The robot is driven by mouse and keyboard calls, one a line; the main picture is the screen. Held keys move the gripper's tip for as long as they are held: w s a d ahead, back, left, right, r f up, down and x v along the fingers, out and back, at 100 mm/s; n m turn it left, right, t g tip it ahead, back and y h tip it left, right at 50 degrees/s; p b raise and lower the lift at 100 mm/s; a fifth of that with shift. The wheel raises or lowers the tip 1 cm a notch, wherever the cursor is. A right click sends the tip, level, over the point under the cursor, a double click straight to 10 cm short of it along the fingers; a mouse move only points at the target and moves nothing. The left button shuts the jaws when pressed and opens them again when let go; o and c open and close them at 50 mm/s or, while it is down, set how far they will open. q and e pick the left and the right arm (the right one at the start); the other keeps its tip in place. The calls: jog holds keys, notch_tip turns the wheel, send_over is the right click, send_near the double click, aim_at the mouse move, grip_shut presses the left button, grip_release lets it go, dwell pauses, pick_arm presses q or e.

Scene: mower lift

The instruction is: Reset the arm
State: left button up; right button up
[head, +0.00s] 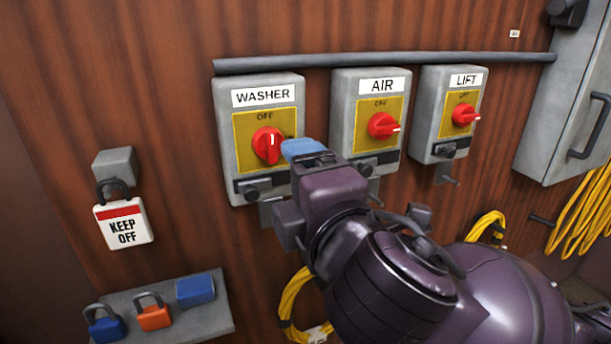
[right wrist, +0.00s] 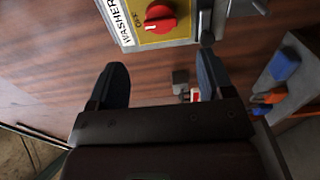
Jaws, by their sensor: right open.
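My right arm (head: 400,270) reaches in from the lower right in the head view. Its gripper (head: 302,150) is just right of the red knob (head: 266,146) on the WASHER switch box (head: 238,160), with a blue fingertip in sight. In the right wrist view the gripper (right wrist: 163,78) is open, with nothing between its fingers. The WASHER knob also shows there (right wrist: 161,18), beyond the fingertips and apart from them. Its white mark points toward OFF. My left gripper is not in view.
The AIR box (head: 341,110) and LIFT box (head: 428,115) have knobs turned sideways. A shelf (head: 205,320) holds blue and orange padlocks. A grey cabinet (head: 565,110) and yellow hoses (head: 583,215) are at right.

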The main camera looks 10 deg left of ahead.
notch_tip(320, 180, up, 4)
jog(key=w+a+m+g+y, duration=0.1)
jog(key=w+a+y, duration=0.15)
jog(key=y, duration=0.25)
jog(key=w+d+f+m+t+h, duration=0.1)
jog(key=w+d+f+m, duration=0.5)
jog(key=w+m, duration=0.1)
jog(key=w+d+f+m+t+h, duration=0.15)
jog(key=d+f+m+h, duration=0.3)
jog(key=d+f, duration=0.45)
jog(key=w+d+f+m+t+h, duration=0.1)
jog(key=w+d+f+m+h, duration=0.15)
jog(key=d+f+m, duration=0.6)
jog(key=s+d+f+g+h, duration=0.1)
jog(key=s+d+f+h, duration=0.15)
jog(key=f, duration=0.45)
jog(key=s+d+f+h, duration=0.1)
jog(key=s+d+f, duration=0.15)
jog(key=f, duration=0.45)
jog(key=s+d+f+m+g+h, duration=0.1)
jog(key=s+d+f+g+h, duration=0.1)
jog(key=s+d+f, duration=0.3)
jog(key=s+d+f+m+g+h, duration=0.1)
jog(key=s+d+f, duration=0.4)
jog(key=s+f, duration=0.6)
jog(key=shift+s+f+m+g+h+b, duration=0.4)
jog(key=shift+s+m+g, duration=0.1)
jog(key=shift+s+g, duration=0.45)
